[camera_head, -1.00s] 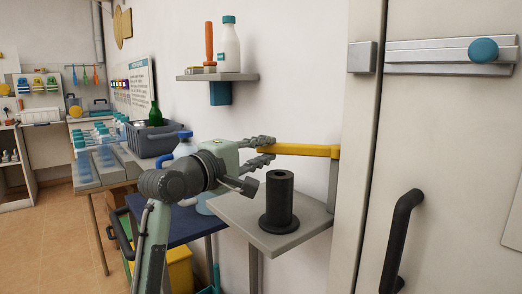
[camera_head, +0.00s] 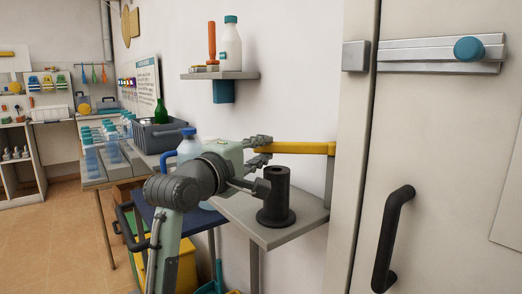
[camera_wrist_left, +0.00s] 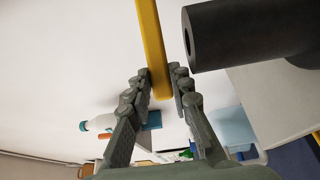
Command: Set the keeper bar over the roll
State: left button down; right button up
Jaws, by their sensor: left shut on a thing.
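The yellow keeper bar (camera_head: 300,148) runs level from a grey upright at the wall, above and behind the black roll (camera_head: 275,190). The roll stands upright with a wide round foot on a grey side table (camera_head: 300,227). My left gripper (camera_head: 261,148) is shut on the bar's free end. In the left wrist view the fingers (camera_wrist_left: 160,92) close on both sides of the bar (camera_wrist_left: 152,40), and the roll (camera_wrist_left: 250,35) lies to its right, apart from it. Part of my arm overlaps the roll's left side in the head view.
A wall shelf (camera_head: 245,75) with a white bottle (camera_head: 230,48) is above. A door with a black handle (camera_head: 393,240) is at the right.

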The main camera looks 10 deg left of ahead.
pick_arm(q)
jog(key=c, duration=1.4)
grip_release()
jog(key=shift+o, duration=0.2)
jog(key=v, duration=0.7)
jog(key=shift+s+a, duration=0.15)
jog(key=shift+s, duration=0.05)
